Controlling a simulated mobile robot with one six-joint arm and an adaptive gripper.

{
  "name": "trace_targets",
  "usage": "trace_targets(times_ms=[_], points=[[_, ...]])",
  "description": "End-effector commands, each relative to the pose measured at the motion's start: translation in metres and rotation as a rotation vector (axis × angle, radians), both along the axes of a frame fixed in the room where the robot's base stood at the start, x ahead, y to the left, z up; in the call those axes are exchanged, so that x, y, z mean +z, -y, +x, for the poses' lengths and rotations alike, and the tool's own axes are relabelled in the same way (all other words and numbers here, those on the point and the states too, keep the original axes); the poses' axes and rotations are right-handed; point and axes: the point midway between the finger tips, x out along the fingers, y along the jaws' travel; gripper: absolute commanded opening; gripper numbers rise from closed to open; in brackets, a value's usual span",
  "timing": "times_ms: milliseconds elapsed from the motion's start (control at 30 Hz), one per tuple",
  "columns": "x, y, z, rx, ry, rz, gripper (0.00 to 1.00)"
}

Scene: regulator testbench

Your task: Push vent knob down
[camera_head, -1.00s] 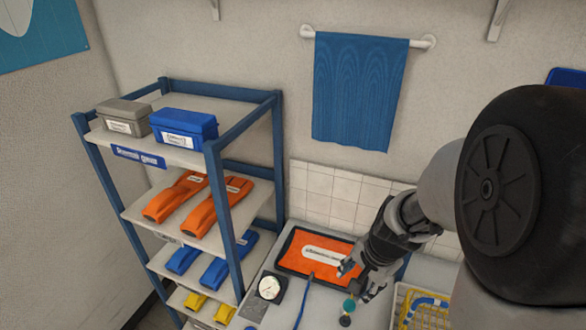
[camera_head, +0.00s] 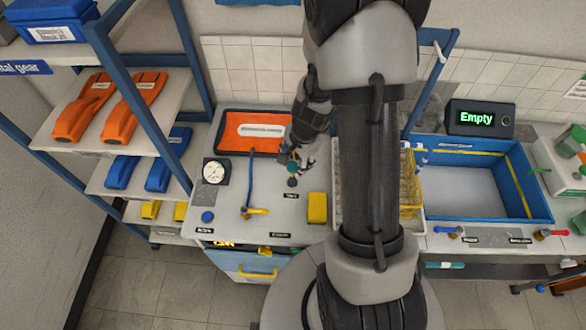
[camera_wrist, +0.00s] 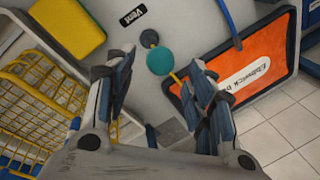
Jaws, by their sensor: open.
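The vent knob is a teal ball above a small dark base, beside a black "Vent" label (camera_wrist: 133,16). In the wrist view the teal ball (camera_wrist: 160,60) shows in the gap ahead of my fingers. In the head view the knob (camera_head: 292,169) stands on the grey bench, just below my gripper (camera_head: 297,158) in the picture. In the wrist view my gripper (camera_wrist: 162,72) is open and empty, one finger to each side of the knob in the picture. I cannot tell whether a finger touches it.
An orange tray (camera_head: 232,145) lies behind the knob. A gauge (camera_head: 215,171) and a blue hose with a yellow-handled valve (camera_head: 254,211) are to the left. A yellow block (camera_head: 317,208) and a yellow rack (camera_head: 411,188) are to the right. A blue basin (camera_head: 535,190) is farther right.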

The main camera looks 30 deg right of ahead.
Motion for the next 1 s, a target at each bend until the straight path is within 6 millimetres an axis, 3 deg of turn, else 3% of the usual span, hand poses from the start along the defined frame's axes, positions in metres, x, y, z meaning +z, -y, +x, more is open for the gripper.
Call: trace_targets(times_ms=[33, 200, 633, 1000], points=[[-0.014, -0.001, 0.002, 0.000, -0.001, 0.000, 0.50], [-0.032, -0.001, 0.007, 0.000, 0.000, 0.000, 0.50], [-0.038, -0.002, 0.009, 0.001, 0.001, -0.001, 0.49], [-0.038, -0.002, 0.009, 0.001, 0.001, -0.001, 0.24]])
